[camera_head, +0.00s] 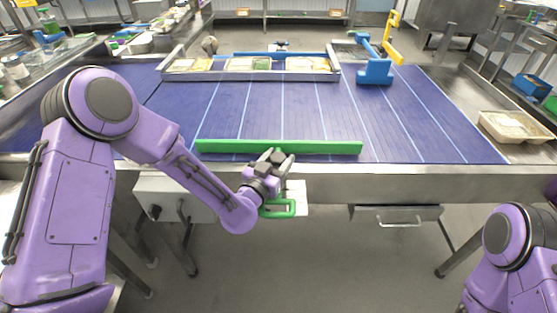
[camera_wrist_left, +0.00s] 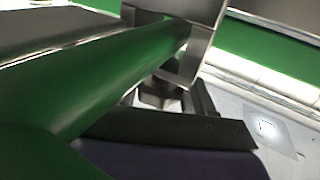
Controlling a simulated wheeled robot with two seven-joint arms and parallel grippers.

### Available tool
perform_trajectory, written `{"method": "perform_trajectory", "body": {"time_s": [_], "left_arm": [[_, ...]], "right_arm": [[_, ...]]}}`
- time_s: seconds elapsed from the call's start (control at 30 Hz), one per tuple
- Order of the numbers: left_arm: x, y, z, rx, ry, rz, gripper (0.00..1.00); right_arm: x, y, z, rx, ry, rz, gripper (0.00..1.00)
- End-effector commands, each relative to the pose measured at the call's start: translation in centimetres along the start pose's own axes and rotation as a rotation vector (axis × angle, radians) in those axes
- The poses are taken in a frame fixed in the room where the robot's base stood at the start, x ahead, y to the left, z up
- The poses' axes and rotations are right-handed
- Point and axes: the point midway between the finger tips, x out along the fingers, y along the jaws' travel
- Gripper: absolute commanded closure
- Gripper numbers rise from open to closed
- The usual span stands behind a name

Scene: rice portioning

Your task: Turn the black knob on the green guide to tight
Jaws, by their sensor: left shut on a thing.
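The green guide (camera_head: 215,146) is a long bar lying along the near edge of the blue conveyor. A green loop-shaped part (camera_head: 279,214) shows below it, in front of the steel edge. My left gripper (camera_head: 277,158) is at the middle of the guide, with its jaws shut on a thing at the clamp. In the left wrist view, a dark knob-like part (camera_wrist_left: 157,97) sits below a steel bracket (camera_wrist_left: 185,62), close to the dark gripper parts; it is mostly hidden. Green surface (camera_wrist_left: 95,85) fills the left of that view. My right gripper is out of view.
A blue conveyor (camera_head: 250,112) has free room behind the guide. A steel tray rack (camera_head: 200,76) with food pans stands at the back. A blue and yellow fixture (camera_head: 375,72) is at back right. A food tray (camera_head: 511,126) sits on the right.

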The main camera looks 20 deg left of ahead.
Motion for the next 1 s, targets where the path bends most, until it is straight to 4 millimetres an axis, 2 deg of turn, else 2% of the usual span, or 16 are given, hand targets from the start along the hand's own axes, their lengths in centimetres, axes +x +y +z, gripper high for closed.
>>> {"method": "perform_trajectory", "body": {"time_s": [0.7,1.0], "left_arm": [[0.0,-0.2,0.3,0.004,-0.001,0.548,0.78],[0.0,-0.1,0.2,0.002,-0.002,0.715,0.78]], "right_arm": [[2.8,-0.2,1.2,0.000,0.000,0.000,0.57],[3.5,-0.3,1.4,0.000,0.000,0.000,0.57]]}}
